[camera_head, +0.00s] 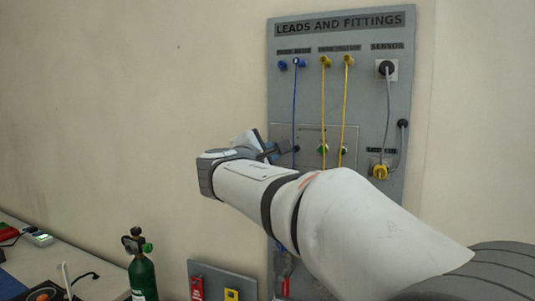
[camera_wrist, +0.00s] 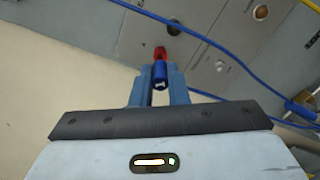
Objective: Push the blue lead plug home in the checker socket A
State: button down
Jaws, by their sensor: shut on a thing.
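My gripper (camera_wrist: 160,72) is shut on a short blue plug (camera_wrist: 160,76), held between its two grey-blue fingers in the wrist view. A red piece (camera_wrist: 160,53) shows just beyond the plug's far end; I cannot tell whether it belongs to the plug or to a socket. In the head view my gripper (camera_head: 280,150) is at the left edge of the checker panel (camera_head: 335,130), and the plug is not clear there. The plug's seating and the socket's letter cannot be read.
The grey leads board (camera_head: 390,22) carries yellow leads (camera_head: 323,95), a sensor cable (camera_head: 388,100) and blue fittings (camera_head: 283,65). A blue lead (camera_wrist: 225,48) crosses the wrist view near the plug. A green cylinder (camera_head: 143,278) stands at lower left. The wall at left is clear.

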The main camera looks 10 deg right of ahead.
jog(key=shift+x, duration=0.95)
jog(key=shift+w+d, duration=0.2)
jog(key=shift+w, duration=0.05)
jog(key=c, duration=1.3)
grip_release()
jog(key=b+v, duration=0.2)
jog(key=v, duration=0.6)
jog(key=s+d+f+m+g+y, duration=0.1)
jog(key=s+d+f+m+g, duration=0.15)
jog(key=f, duration=0.45)
jog(key=s+d+f+m+g+y, duration=0.1)
jog(key=s+d+f+m+g, duration=0.15)
jog(key=f, duration=0.35)
jog(key=s+d+f+m+g+y, duration=0.2)
jog(key=s+f, duration=0.2)
jog(key=f, duration=0.3)
jog(key=s+a+f+m+g+y, duration=0.1)
jog(key=s+f+m+y, duration=0.1)
jog(key=s+f, duration=0.3)
jog(key=s+a+f+m+g+y, duration=0.1)
jog(key=s+f+m+g+y, duration=0.1)
jog(key=s+f+m, duration=0.2)
jog(key=s+a+f+m+g+y, duration=0.1)
jog(key=s+a+f+m+y, duration=0.1)
jog(key=s+f, duration=0.5)
jog(key=shift+a+f+m+g+y, duration=0.1)
jog(key=shift+f+m+g+y, duration=0.25)
jog(key=shift+f+m, duration=0.6)
